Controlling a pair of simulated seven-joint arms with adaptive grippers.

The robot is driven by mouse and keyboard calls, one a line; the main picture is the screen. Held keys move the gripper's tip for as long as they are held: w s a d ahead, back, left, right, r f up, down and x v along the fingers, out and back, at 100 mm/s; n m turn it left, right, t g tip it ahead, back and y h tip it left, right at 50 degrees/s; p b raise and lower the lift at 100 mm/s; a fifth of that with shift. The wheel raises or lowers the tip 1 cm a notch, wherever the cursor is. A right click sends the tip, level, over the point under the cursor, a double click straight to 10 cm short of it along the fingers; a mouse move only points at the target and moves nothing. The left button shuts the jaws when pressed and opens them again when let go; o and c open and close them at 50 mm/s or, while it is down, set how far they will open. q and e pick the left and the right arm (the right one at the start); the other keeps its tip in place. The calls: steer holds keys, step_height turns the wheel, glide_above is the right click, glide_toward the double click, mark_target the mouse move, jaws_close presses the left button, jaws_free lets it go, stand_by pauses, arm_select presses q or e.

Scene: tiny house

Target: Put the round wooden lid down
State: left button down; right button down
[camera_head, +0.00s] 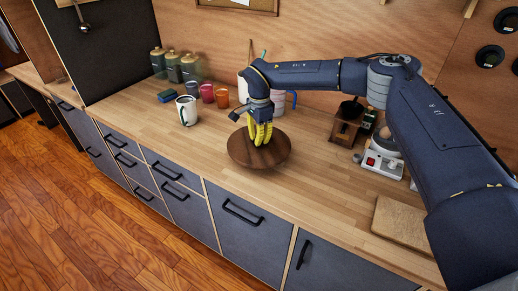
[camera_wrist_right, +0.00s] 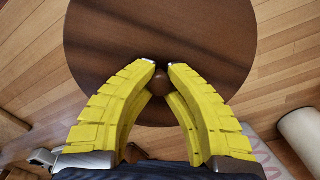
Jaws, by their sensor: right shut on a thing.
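The round wooden lid (camera_head: 246,151) is a dark brown disc over the middle of the wooden counter in the head view. It also fills the upper middle of the right wrist view (camera_wrist_right: 158,45), with a small round knob (camera_wrist_right: 159,83) at its centre. My right gripper (camera_head: 260,140) has yellow fingers that point down at the lid from above. In the right wrist view its fingertips (camera_wrist_right: 161,68) are closed around the knob. I cannot tell whether the lid touches the counter. My left gripper shows in neither view.
A white mug (camera_head: 186,111) and coloured cups (camera_head: 214,96) stand left of the lid, with dark canisters (camera_head: 173,66) behind. A wooden grinder (camera_head: 345,125) and a white appliance (camera_head: 379,161) stand right. A wooden board (camera_head: 399,222) lies at the front right. The counter (camera_head: 315,185) is clear near the lid's right.

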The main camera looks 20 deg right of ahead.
mark_target(259, 149)
steer(key=shift+f, duration=2.35)
steer(key=c, duration=1.5)
jaws_free()
steer(key=shift+f, duration=0.1)
step_height(259, 149, up, 12)
steer(key=shift+r, duration=0.1)
